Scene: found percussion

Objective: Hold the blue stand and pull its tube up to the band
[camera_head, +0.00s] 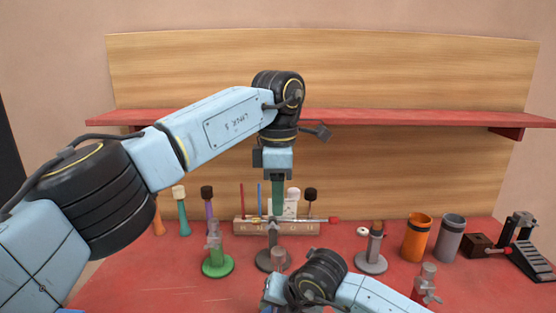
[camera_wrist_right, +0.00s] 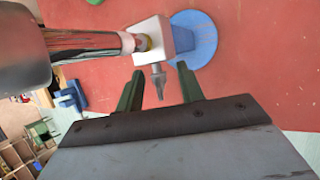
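In the right wrist view the blue stand's round base (camera_wrist_right: 205,35) lies on the red table. A white collar block (camera_wrist_right: 153,40) with a small grey knob (camera_wrist_right: 158,80) is above it. A shiny tube (camera_wrist_right: 90,42) runs from the collar toward the camera into a wide grey cylinder at left. My right gripper (camera_wrist_right: 159,70) is open, its green fingers either side of the knob; I see no contact. In the head view my right gripper (camera_head: 283,292) is low at centre, hiding most of the stand.
A green stand (camera_head: 217,266), a dark stand (camera_head: 268,262) and a grey stand (camera_head: 371,262) are nearby. An orange cup (camera_head: 416,238), a grey cup (camera_head: 450,238) and a pedal (camera_head: 530,262) are at right. A wooden rack (camera_head: 300,228) stands behind, under a red shelf (camera_head: 400,120).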

